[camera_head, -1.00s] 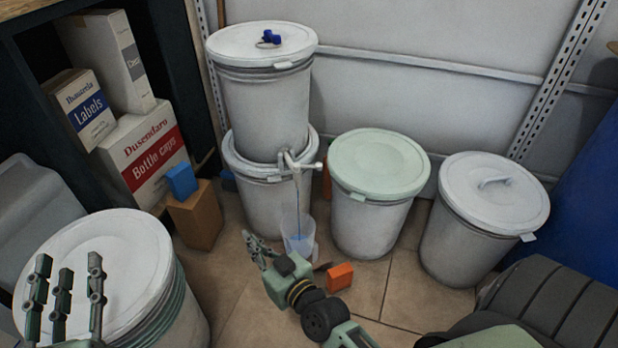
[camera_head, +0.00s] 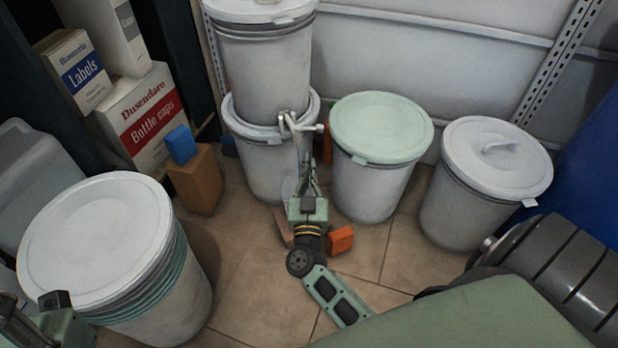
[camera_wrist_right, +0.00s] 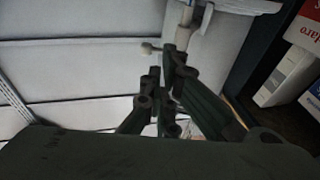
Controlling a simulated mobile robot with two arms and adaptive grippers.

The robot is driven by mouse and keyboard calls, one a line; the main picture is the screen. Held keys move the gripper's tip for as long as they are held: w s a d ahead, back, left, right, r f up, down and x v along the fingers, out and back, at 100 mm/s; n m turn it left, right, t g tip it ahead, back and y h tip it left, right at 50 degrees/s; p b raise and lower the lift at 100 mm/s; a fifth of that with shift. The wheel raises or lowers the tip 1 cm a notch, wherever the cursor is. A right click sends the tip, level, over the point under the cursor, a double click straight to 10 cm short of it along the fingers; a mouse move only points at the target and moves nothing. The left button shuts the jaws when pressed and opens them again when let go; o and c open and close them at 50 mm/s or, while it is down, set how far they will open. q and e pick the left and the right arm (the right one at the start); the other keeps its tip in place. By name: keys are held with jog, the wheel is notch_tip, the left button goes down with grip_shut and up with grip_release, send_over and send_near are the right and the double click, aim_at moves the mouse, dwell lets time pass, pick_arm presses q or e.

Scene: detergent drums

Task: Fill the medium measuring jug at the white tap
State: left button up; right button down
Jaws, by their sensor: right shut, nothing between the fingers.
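The white tap (camera_head: 290,124) sticks out low on the front of the upper of two stacked white drums (camera_head: 262,70). Its white lever (camera_head: 318,128) points right. My right gripper (camera_head: 305,152) is shut and empty, fingers up, right at the tap. In the right wrist view the fingers (camera_wrist_right: 166,68) are just below the tap (camera_wrist_right: 184,28); I cannot tell if they touch it. The measuring jug (camera_head: 288,187), clear and bluish, is on the floor below, mostly hidden behind my right gripper. Any water stream is hidden now. My left gripper (camera_head: 55,308) is cut off at the lower left.
A green-lidded drum (camera_head: 381,125) and another white drum (camera_head: 497,160) stand to the right. A large drum (camera_head: 100,235) stands front left. An orange block (camera_head: 340,240) is beside my right wrist. A blue box (camera_head: 181,145) sits on a brown box (camera_head: 197,180).

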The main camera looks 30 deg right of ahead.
aim_at(311, 129)
jog(key=b+x, duration=0.3)
jog(key=x, duration=0.6)
jog(key=shift+d+r, duration=0.1)
